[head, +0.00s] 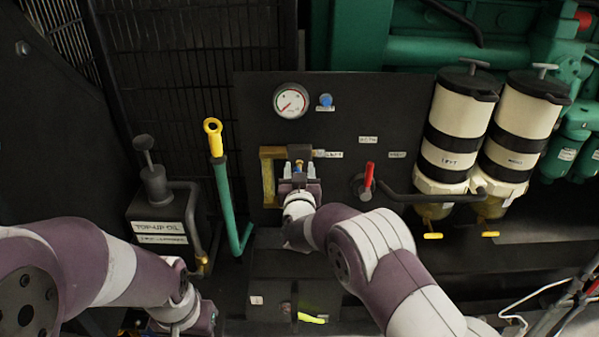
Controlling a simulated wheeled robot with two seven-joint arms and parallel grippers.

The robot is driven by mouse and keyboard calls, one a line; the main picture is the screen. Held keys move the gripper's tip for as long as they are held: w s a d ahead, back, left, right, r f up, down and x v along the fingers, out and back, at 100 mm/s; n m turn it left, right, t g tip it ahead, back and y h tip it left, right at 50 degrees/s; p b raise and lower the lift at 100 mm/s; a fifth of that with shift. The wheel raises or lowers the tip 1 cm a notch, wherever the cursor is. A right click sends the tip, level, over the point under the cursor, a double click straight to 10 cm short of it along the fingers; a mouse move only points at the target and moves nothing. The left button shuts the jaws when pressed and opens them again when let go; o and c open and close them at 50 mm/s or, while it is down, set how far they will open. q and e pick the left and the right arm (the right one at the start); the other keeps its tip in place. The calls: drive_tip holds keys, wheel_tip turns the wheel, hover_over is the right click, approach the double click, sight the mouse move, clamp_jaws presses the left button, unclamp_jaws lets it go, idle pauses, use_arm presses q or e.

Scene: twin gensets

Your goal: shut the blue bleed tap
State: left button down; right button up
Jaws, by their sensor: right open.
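A round blue knob (325,100) with a small label under it sits on the black panel (390,110), right of the gauge; I cannot tell whether it is the bleed tap. My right gripper (299,170) is open in front of the panel, below that knob. A small yellow and blue fitting (299,165) shows between its fingers, under a dark block; I cannot tell whether the fingers touch it. My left gripper (205,318) is low at the left, and its fingertips are not clear.
A red lever (369,174) stands upright right of my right gripper. A dark pipe runs from it to two cream filter canisters (460,125). A sight glass in a brass frame (267,180) is close on the left. A yellow-ringed dipstick (213,135) and top-up oil can (160,210) stand farther left.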

clamp_jaws()
drive_tip(key=shift+f+m+b, duration=0.2)
drive_tip(key=shift+m+b, duration=0.8)
drive_tip(key=m+b, duration=0.3)
drive_tip(key=shift+m, duration=0.3)
drive_tip(key=m+b, duration=1.2)
drive_tip(key=shift+f+m+b, duration=0.15)
drive_tip(key=shift+m+b, duration=0.15)
drive_tip(key=shift+b, duration=0.1)
drive_tip(key=shift+m+b, duration=1.05)
drive_tip(key=shift+m, duration=0.15)
drive_tip(key=c, duration=0.9)
unclamp_jaws()
drive_tip(key=shift+r+m+b, duration=0.25)
drive_tip(key=shift+m+b, duration=0.7)
drive_tip(key=shift+m, duration=0.35)
drive_tip(key=c, duration=0.9)
unclamp_jaws()
